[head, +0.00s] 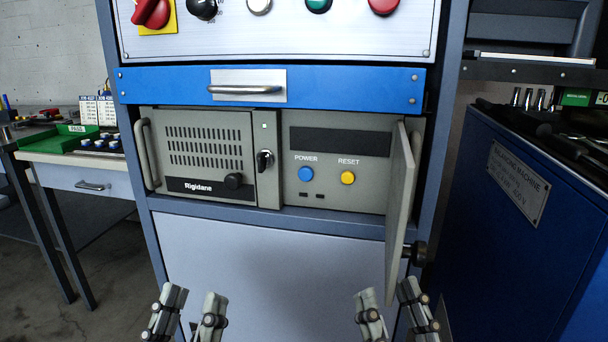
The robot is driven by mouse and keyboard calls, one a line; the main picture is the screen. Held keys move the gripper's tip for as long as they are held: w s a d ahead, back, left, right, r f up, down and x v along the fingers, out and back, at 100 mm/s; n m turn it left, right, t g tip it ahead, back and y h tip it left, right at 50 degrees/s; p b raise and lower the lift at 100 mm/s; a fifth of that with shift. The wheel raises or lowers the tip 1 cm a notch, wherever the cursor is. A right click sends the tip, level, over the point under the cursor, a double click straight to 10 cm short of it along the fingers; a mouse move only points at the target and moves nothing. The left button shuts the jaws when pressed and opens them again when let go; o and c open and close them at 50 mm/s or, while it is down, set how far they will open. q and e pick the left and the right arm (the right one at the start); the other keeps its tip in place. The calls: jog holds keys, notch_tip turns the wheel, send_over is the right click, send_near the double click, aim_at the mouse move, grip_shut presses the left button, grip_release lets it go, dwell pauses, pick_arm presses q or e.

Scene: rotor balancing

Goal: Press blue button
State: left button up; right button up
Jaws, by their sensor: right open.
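The blue button (306,174) sits under the label POWER on the grey front panel of the rack unit (330,190). A yellow button (348,178) labelled RESET is to its right. A small grey door (401,200) at the unit's right side stands open toward me, leaving both buttons uncovered. My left gripper (192,300) is at the bottom left, open and empty, below and left of the blue button. My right gripper (391,298) is at the bottom right, open and empty, below the buttons and close to the open door's lower edge. Neither gripper touches the panel.
A blue drawer (350,90) with a handle is above. A blue balancing machine (530,230) stands right, a workbench (75,172) left. Space before the buttons is clear.

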grip_shut()
dwell(1.1)
